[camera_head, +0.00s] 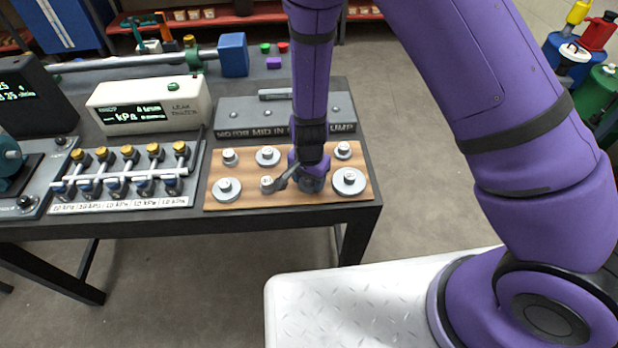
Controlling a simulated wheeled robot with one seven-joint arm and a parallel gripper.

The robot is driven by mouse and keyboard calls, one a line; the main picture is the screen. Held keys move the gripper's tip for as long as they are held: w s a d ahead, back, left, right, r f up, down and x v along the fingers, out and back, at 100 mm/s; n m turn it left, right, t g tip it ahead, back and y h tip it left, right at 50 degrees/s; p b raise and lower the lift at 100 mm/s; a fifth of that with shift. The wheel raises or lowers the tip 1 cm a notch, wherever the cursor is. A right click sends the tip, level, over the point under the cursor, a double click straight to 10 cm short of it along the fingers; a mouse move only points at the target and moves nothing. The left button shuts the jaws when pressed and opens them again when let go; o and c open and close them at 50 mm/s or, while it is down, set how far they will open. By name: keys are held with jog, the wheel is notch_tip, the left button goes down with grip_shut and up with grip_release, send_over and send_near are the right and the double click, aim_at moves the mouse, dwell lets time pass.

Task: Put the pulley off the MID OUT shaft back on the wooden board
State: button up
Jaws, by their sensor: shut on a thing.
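The wooden board (247,171) lies at the table's front right edge, with several grey pulleys on it in two rows. My gripper (276,186) is low over the board's front row, its dark finger slanting down to the left. It is shut on a small grey pulley (266,183), which shows at the fingertip. I cannot tell whether this pulley touches the board. The grey shaft unit (235,112) stands behind the board. Its front lettering reads MOTOR, MID IN and PUMP; my arm covers the part between, so the MID OUT shaft is hidden.
Pulleys close by are a wide one at front left (226,190), one at front right (349,181) and one behind (267,156). A valve manifold (120,183) and a white leak tester (150,106) stand to the left.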

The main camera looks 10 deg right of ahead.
jog(key=o, duration=1)
jog(key=shift+f, duration=0.1)
notch_tip(320, 180, up, 12)
jog(key=shift+r, duration=0.15)
jog(key=shift+r, duration=0.1)
jog(key=s+d+r+n+t+y, duration=0.1)
jog(key=d+r, duration=0.3)
jog(key=r, duration=0.4)
jog(key=s+d+r+n+y, duration=0.1)
jog(key=s+d+r+n, duration=0.1)
jog(key=d+r, duration=0.45)
jog(key=s+d+r+n+t, duration=0.1)
jog(key=d+r, duration=0.2)
jog(key=r, duration=0.6)
jog(key=s+d+r+n+t, duration=0.1)
jog(key=s+d+r, duration=0.2)
jog(key=s, duration=0.2)
jog(key=s+d+r+n+t+h, duration=0.1)
jog(key=s+d+r, duration=0.2)
jog(key=s+d, duration=0.1)
jog(key=s+d+r+n+t+h, duration=0.1)
jog(key=s+d+r, duration=0.3)
jog(key=s, duration=0.1)
jog(key=shift+s, duration=0.4)
